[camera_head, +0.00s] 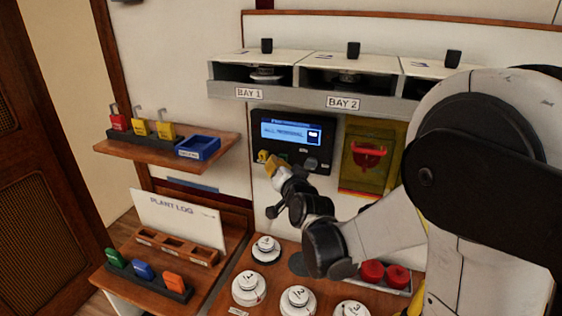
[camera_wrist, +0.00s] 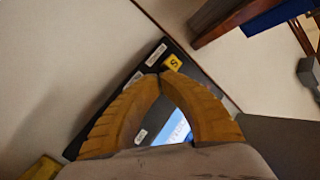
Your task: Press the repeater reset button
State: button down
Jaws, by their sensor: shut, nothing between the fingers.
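A black panel (camera_head: 313,150) with a lit blue screen (camera_head: 284,131) that seems to read "ALL NORMAL" is on the wall below the BAY labels. My gripper (camera_head: 268,160) has its yellow fingers at the panel's lower left corner. In the wrist view my gripper (camera_wrist: 166,78) has its fingertips together, with nothing between them. A yellow square button (camera_wrist: 173,64) marked like an "S" is just beyond the tips; I cannot tell whether they touch. White labels (camera_wrist: 156,54) beside it are too small to read, so I cannot tell which control is the repeater reset button. The fingers hide part of the panel.
A yellow case (camera_head: 357,178) with a red handle is right of the panel. A shelf (camera_head: 110,146) with padlocks and a blue tray (camera_head: 198,147) is at left. White round knobs (camera_head: 249,288) stand on the desk below. My arm hides the right side.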

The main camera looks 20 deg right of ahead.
jog(key=s+a, duration=0.2)
jog(key=s, duration=0.1)
jog(key=s+a, duration=0.1)
jog(key=shift+s+a, duration=0.25)
jog(key=shift+s, duration=0.15)
dwell(0.4)
jog(key=s+d+f+n+g+b, duration=0.1)
jog(key=s+f+n+g+b, duration=0.2)
jog(key=s, duration=1.1)
jog(key=s+d+f+n+g+b, duration=0.1)
jog(key=s+f+n+g+b, duration=0.2)
jog(key=s, duration=1.1)
notch_tip(320, 180, down, 6)
jog(key=n+g, duration=0.1)
jog(key=g, duration=0.2)
jog(key=shift+d+f+g, duration=0.25)
jog(key=shift+d+g, duration=0.1)
jog(key=shift+g, duration=0.05)
